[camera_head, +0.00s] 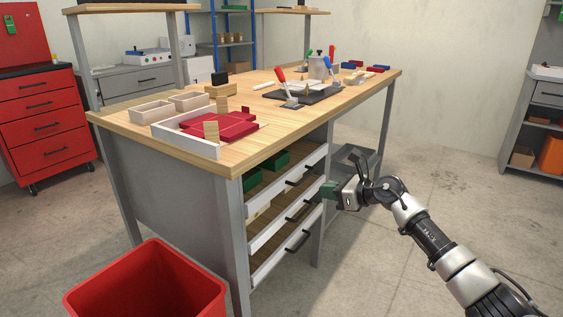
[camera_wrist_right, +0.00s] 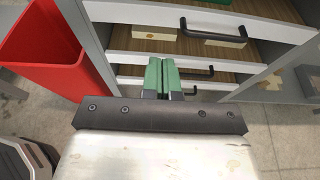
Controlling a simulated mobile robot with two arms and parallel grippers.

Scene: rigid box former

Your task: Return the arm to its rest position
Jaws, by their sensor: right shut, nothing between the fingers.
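My right gripper (camera_head: 328,190) is in front of the bench's drawers, apart from the bench top. Its green fingers are shut together with nothing between them, and they also show in the right wrist view (camera_wrist_right: 161,75). My right arm reaches in from the lower right of the head view. The drawers below the bench top have black handles, and the upper drawer (camera_head: 285,182) stands partly open. My left gripper is not in view.
A wooden workbench (camera_head: 330,108) carries trays, red parts and clamps with red and blue handles. A red bin (camera_head: 150,285) stands on the floor at its near left, also in the right wrist view (camera_wrist_right: 40,50). The floor right of the bench is clear around my arm.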

